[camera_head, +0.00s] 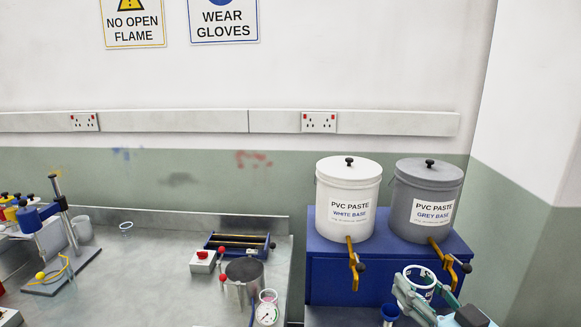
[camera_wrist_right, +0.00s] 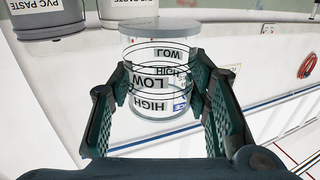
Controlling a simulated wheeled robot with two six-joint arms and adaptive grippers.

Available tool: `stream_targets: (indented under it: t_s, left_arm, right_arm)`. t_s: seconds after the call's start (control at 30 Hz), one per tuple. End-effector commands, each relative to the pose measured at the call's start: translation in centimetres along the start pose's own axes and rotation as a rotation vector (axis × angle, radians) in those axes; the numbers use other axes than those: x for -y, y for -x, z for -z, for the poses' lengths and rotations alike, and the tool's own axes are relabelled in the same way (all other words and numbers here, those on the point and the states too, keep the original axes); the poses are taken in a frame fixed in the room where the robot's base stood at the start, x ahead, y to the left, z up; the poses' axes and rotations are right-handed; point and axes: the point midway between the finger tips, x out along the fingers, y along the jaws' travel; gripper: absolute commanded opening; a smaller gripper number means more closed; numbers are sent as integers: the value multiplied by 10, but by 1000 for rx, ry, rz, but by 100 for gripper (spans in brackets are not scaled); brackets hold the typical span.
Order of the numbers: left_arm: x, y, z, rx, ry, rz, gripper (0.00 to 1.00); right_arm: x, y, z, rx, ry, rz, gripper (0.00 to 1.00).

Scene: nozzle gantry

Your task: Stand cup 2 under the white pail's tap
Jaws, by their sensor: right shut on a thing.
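The white pail (camera_head: 348,190), labelled WHITE BASE, stands on a blue stand at the right. Its brass tap (camera_head: 355,262) hangs at the front. My right gripper (camera_head: 421,292) is shut on a clear cup (camera_head: 417,275), to the right of the white pail's tap and near the grey pail's tap. In the right wrist view, the gripper (camera_wrist_right: 163,95) has its fingers on both sides of the cup (camera_wrist_right: 150,82), which shows HIGH and LOW marks. I cannot read its number. My left gripper is out of view.
The grey pail (camera_head: 427,195) with its tap (camera_head: 452,263) stands beside the white one on the blue stand (camera_head: 325,275). A metal pot (camera_head: 243,285) and gauge (camera_head: 266,313) are on the steel bench (camera_head: 165,265).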

Motion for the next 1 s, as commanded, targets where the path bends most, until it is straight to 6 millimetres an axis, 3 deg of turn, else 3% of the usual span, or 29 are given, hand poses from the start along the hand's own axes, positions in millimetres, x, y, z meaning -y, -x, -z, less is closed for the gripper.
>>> stream_targets:
  t_s: [0.03,0.17,0.37,0.5,1.0]
  left_arm:
    - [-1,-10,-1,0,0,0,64]
    - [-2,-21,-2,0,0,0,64]
    - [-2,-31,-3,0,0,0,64]
    - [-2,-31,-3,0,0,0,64]
    - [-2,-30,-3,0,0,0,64]
  right_arm:
    - [17,20,-13,7,6,43,23]
    - [59,65,-34,6,-1,151,23]
    - [85,102,-81,-1,-7,221,23]
    - [86,109,-94,-5,-3,222,23]
    - [86,109,-93,-7,-1,220,23]
